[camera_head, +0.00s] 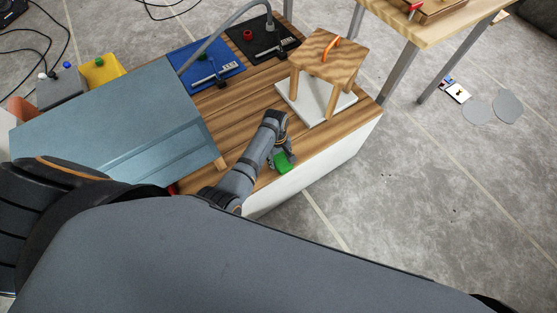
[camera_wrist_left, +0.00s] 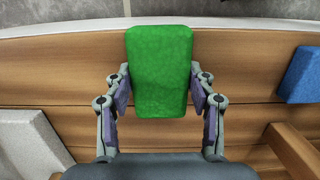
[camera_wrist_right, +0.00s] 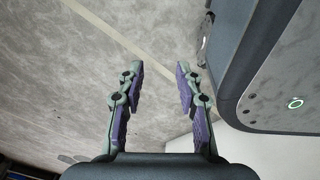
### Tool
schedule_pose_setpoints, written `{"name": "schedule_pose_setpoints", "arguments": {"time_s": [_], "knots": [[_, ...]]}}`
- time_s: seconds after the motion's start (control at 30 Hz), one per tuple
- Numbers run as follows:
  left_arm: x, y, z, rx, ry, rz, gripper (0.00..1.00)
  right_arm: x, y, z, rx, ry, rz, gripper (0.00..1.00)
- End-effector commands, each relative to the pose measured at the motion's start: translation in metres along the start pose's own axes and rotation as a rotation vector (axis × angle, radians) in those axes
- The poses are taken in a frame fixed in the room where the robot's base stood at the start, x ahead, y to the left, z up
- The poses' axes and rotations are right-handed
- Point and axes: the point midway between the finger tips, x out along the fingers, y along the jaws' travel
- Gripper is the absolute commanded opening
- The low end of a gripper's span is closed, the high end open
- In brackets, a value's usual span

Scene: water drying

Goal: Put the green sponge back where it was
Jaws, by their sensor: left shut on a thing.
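The green sponge (camera_head: 283,163) is between the fingers of my left gripper (camera_head: 284,154), low over the wooden tabletop near its front edge. In the left wrist view the sponge (camera_wrist_left: 160,70) fills the space between the two fingers of the left gripper (camera_wrist_left: 160,85), which is shut on it. I cannot tell whether the sponge touches the wood. My right gripper (camera_wrist_right: 160,78) shows in the right wrist view, open and empty, with grey floor beyond it.
The wooden tabletop (camera_head: 224,111) holds a small stool (camera_head: 327,57) on a white slab (camera_head: 311,110) with an orange item on top. A blue block (camera_wrist_left: 302,75) is right in the left wrist view.

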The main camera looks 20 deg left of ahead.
Motion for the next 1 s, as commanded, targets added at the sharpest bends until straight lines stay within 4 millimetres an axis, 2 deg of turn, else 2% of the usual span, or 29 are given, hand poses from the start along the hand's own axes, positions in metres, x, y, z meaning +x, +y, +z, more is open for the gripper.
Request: {"name": "schedule_pose_setpoints", "arguments": {"time_s": [0.2,0.23,0.4,0.67,0.77,0.8,0.9,1.0], "knots": [[0.002,0.0,-0.001,0.0,0.0,-0.001,0.26,0.0,0.0,-0.001,0.0,0.0,0.0,0.35],[0.002,0.0,-0.001,0.0,0.001,0.0,0.58,-0.001,0.0,-0.002,0.0,0.001,0.0,0.35],[0.002,0.0,-0.001,0.0,0.001,0.0,0.78,-0.001,0.0,-0.001,0.0,0.0,0.0,0.35],[0.001,0.0,-0.001,0.0,0.001,-0.001,0.78,-0.001,0.0,-0.002,0.0,0.0,0.0,0.35],[-0.005,0.0,0.0,0.0,0.001,0.0,0.78,-0.004,0.0,-0.002,-0.001,0.004,0.0,0.35],[-0.011,0.0,0.0,0.0,0.002,0.001,0.78,-0.006,0.001,-0.001,-0.001,0.004,0.0,0.35],[-0.034,0.001,0.0,0.0,0.003,0.003,0.78,-0.011,0.0,0.022,-0.001,-0.013,-0.001,0.35],[-0.06,0.001,0.0,0.001,0.003,0.003,0.78,-0.018,0.001,0.021,-0.001,-0.008,-0.001,0.35]]}}
